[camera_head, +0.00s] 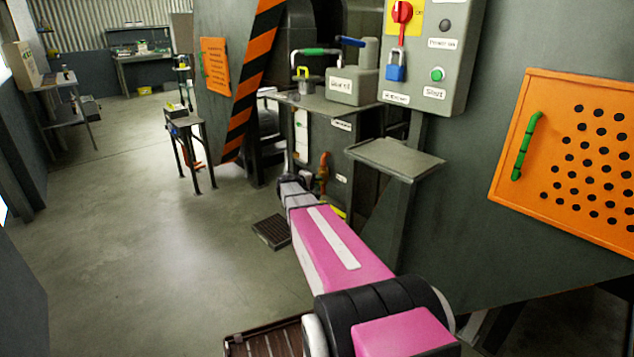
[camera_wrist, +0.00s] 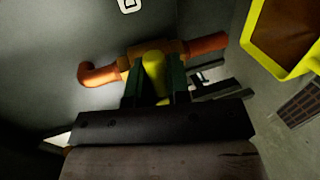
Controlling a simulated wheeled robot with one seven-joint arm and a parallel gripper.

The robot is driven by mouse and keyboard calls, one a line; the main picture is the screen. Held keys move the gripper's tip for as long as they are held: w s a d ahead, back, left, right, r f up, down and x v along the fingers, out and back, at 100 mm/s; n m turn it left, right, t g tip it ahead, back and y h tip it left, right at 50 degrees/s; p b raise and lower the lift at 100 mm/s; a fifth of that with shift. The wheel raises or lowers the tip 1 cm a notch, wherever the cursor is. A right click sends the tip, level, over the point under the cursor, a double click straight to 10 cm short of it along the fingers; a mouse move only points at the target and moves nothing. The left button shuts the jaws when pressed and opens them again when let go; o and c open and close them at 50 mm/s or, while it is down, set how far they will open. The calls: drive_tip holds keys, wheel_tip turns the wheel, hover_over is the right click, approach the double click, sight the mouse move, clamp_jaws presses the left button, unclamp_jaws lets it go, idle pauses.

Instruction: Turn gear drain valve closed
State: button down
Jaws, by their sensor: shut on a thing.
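The drain valve shows in the wrist view as an orange pipe (camera_wrist: 205,45) with a bent spout at its left end, mounted close to a grey wall. Its yellow handle (camera_wrist: 154,62) points toward the camera. My gripper (camera_wrist: 155,82) has its dark green fingers on either side of this handle and is shut on it. In the head view the orange valve pipe (camera_head: 323,172) shows low on the machine, just beyond the end of my pink arm. My fingers are not clearly visible there, and the handle cannot be made out.
A yellow-rimmed container (camera_wrist: 258,40) is at the right in the wrist view. A grey shelf (camera_head: 395,158) juts out above and right of my arm. A control box (camera_head: 455,55) hangs above. A floor grate (camera_head: 271,231) lies left of the arm. The floor at left is open.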

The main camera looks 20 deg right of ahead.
drive_tip(key=shift+f, duration=0.1)
idle(0.5)
drive_tip(key=c, duration=1.1)
unclamp_jaws()
drive_tip(key=shift+a, duration=0.1)
drive_tip(key=v, duration=1)
drive_tip(key=shift+s+a, duration=0.1)
drive_tip(key=shift+a, duration=0.25)
